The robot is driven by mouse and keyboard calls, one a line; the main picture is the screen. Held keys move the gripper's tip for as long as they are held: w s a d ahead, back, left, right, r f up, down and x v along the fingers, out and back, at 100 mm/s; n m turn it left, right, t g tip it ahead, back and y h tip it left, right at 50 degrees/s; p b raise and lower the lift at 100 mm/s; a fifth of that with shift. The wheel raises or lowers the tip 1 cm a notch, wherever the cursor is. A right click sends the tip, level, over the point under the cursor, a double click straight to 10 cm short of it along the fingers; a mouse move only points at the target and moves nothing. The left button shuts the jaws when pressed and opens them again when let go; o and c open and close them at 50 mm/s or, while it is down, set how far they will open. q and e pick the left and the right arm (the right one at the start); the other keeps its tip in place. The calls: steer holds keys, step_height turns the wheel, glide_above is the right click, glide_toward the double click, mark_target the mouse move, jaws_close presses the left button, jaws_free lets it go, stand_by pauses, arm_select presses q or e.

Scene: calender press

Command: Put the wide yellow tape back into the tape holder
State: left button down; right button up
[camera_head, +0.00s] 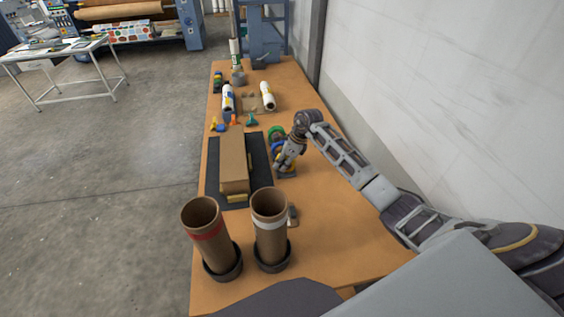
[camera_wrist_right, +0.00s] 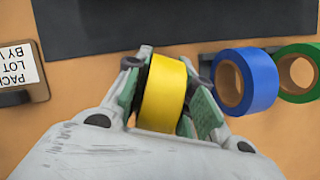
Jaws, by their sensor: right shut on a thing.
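My right gripper (camera_wrist_right: 162,92) is shut on the wide yellow tape (camera_wrist_right: 163,92), with a green-padded finger on each side of the roll. In the head view the right gripper (camera_head: 281,167) is low over the table and mostly hides the yellow tape. A blue tape roll (camera_wrist_right: 246,80) and a green tape roll (camera_wrist_right: 298,72) stand on edge to the right of the yellow one in the wrist view. A little of the dark tape holder (camera_wrist_right: 270,48) shows behind them. Whether the yellow roll touches the holder I cannot tell. My left gripper is not in view.
A cardboard box (camera_head: 234,160) lies on a dark mat (camera_head: 214,165) left of the gripper. Two cardboard tubes stand in dark cups (camera_head: 222,270) at the near end. A labelled block (camera_wrist_right: 20,75) lies at the wrist view's left. The wall (camera_head: 440,100) is on the right.

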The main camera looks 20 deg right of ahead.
steer(key=shift+f+b, duration=0.4)
steer(key=shift+f, duration=0.15)
steer(key=o, duration=0.9)
steer(key=shift+r, duration=0.2)
steer(key=shift+r+p, duration=0.3)
steer(key=shift+p, duration=0.15)
steer(key=shift+s+d+r, duration=0.1)
steer(key=shift+d+r, duration=0.15)
steer(key=shift+r, duration=0.4)
steer(key=shift+b+v, duration=1.25)
steer(key=shift+v, duration=4)
